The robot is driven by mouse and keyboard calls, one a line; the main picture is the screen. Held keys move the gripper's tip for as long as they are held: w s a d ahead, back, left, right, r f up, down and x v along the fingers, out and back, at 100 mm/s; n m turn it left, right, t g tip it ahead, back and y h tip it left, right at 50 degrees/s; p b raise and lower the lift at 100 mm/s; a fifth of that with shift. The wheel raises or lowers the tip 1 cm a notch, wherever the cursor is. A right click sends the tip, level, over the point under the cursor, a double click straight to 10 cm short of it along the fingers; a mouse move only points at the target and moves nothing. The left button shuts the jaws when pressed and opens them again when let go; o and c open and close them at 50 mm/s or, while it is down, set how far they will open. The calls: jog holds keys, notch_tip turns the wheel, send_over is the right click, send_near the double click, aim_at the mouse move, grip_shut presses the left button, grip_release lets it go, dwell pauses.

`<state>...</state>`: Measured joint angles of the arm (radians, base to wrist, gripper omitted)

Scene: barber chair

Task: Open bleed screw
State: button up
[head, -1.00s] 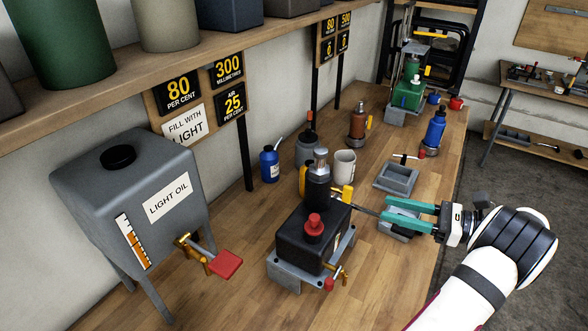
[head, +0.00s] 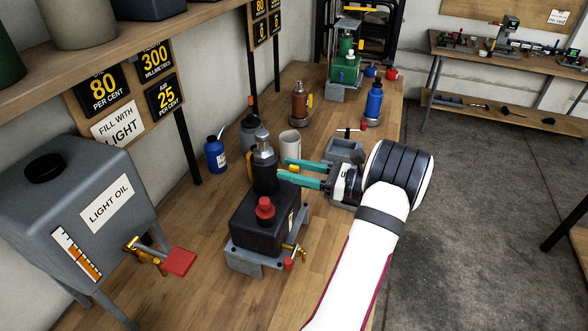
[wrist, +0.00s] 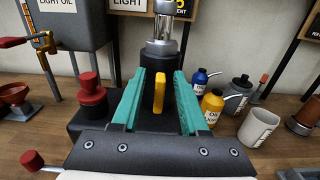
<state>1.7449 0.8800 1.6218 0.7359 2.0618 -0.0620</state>
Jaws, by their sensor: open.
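A black pump block (head: 262,232) with a black cylinder (head: 263,178) and a red cap (head: 265,208) stands on the bench. In the wrist view, an upright yellow tab (wrist: 159,93) stands against the black cylinder (wrist: 166,72). It is probably the bleed screw, but I cannot be sure. My gripper (head: 282,170) is open, its teal fingers pointing at the cylinder. In the wrist view the yellow tab lies between the fingers (wrist: 159,80), with gaps on both sides. In the head view the fingers hide the tab.
A light oil tank (head: 70,190) with a red-handled tap (head: 178,261) stands left of the pump. A blue bottle (head: 215,154), a white cup (head: 290,147) and a grey tray (head: 345,150) stand behind. A brass fitting (head: 297,250) sticks out at the pump's right. The bench front is clear.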

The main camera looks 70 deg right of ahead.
grip_shut()
dwell(0.5)
jog(key=n, duration=0.6)
jog(key=shift+a+n, duration=0.3)
jog(key=n, duration=0.5)
jog(key=shift+a+f+n, duration=0.2)
jog(key=shift+f+n, duration=0.1)
jog(key=shift+n, duration=0.1)
grip_release()
